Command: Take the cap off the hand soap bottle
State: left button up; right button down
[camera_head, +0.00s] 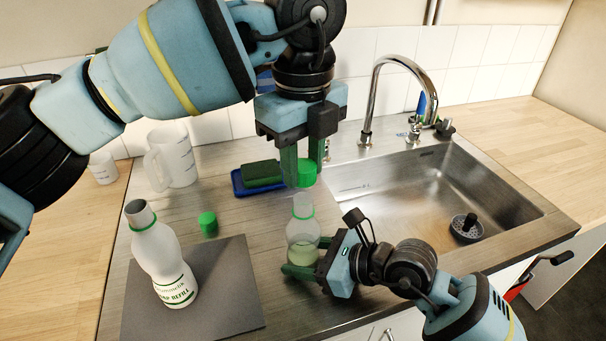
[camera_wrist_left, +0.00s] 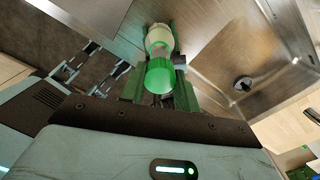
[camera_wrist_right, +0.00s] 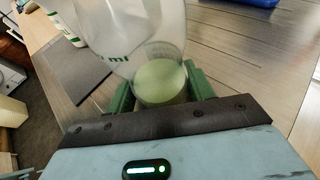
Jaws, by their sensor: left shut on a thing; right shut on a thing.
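The hand soap bottle (camera_head: 303,232) is clear, with pale green soap at the bottom and a green ring at its neck. My left gripper (camera_head: 304,170) points down above the bottle and is shut on a green cap (camera_head: 307,174). The cap sits just above the bottle neck and looks apart from it. The left wrist view shows the cap (camera_wrist_left: 160,76) between the fingers.
A white refill bottle (camera_head: 160,258) with an open neck stands on a grey mat (camera_head: 232,290) at left. Another green cap (camera_head: 208,224) lies behind it. A blue tray (camera_head: 238,186) with a green sponge (camera_head: 262,173), a clear jug (camera_head: 172,158) and the sink (camera_head: 480,190) surround the workspace.

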pick_arm(q)
jog(key=shift+r, duration=0.3)
pick_arm(e)
jog(key=shift+c, duration=2.4)
grip_release()
pick_arm(q)
jog(key=shift+w+f+b, duration=0.1)
jog(key=shift+f+b, duration=0.25)
jog(key=shift+f, duration=0.45)
pick_arm(e)
jog(key=v, duration=1.2)
